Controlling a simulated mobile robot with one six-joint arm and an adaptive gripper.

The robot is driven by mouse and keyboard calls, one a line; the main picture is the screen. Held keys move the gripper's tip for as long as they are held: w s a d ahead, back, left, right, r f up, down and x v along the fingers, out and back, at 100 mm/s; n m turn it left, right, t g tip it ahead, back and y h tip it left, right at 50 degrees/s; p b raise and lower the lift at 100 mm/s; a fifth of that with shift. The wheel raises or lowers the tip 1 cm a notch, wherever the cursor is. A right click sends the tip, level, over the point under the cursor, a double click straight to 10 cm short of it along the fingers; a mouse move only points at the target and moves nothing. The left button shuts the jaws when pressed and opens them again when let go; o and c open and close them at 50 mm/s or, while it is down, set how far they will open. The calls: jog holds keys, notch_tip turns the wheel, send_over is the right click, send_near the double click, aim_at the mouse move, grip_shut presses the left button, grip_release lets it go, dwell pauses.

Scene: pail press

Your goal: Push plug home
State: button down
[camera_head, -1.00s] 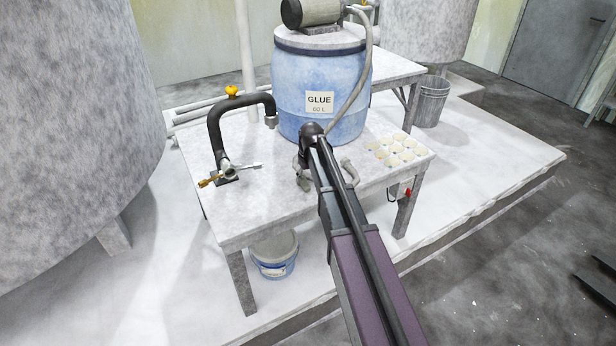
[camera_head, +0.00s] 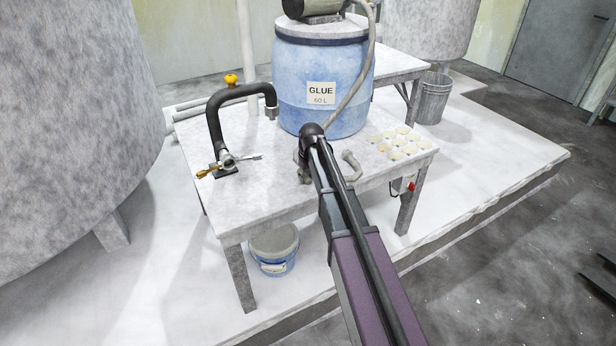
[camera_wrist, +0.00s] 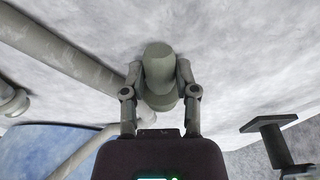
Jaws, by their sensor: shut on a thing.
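In the wrist view my gripper (camera_wrist: 158,80) is shut on a grey stepped cylinder (camera_wrist: 158,62), one finger on each side. I cannot tell for certain whether this cylinder is the plug. A pale mottled surface lies behind it; contact between them cannot be judged. In the head view my arm covers the gripper and what it holds, over the middle of the table (camera_head: 270,195). A black C-shaped press arm (camera_head: 213,118) with a yellow knob and a side lever (camera_head: 240,158) stands on the left part of the table.
A blue glue drum (camera_head: 325,75) with a grey hose (camera_head: 362,75) stands at the back. Several pale discs (camera_head: 405,145) lie at the table's right. A pail (camera_head: 273,248) is beneath the table. A large grey tank (camera_head: 70,120) is at the left. The front left tabletop is clear.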

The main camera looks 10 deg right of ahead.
aim_at(306, 175)
jog(key=shift+r+p, duration=2.5)
jog(key=shift+r, duration=0.05)
notch_tip(306, 175, up, 9)
jog(key=p, duration=0.9)
jog(key=s+a+f+g+b, duration=0.1)
jog(key=s+a+f+b, duration=0.1)
jog(key=a, duration=0.9)
jog(key=s+a+f+b, duration=0.2)
jog(key=s+a, duration=0.3)
jog(key=a, duration=0.6)
jog(key=shift+s+a+f+g+h, duration=0.2)
jog(key=shift+s+g+h, duration=0.1)
jog(key=shift+g, duration=0.1)
jog(key=shift+w, duration=0.15)
jog(key=shift+w+a, duration=0.25)
jog(key=shift+w, duration=0.45)
jog(key=shift+w+a, duration=0.2)
jog(key=shift+w, duration=0.5)
jog(key=shift+w+a, duration=0.1)
jog(key=shift+w, duration=0.25)
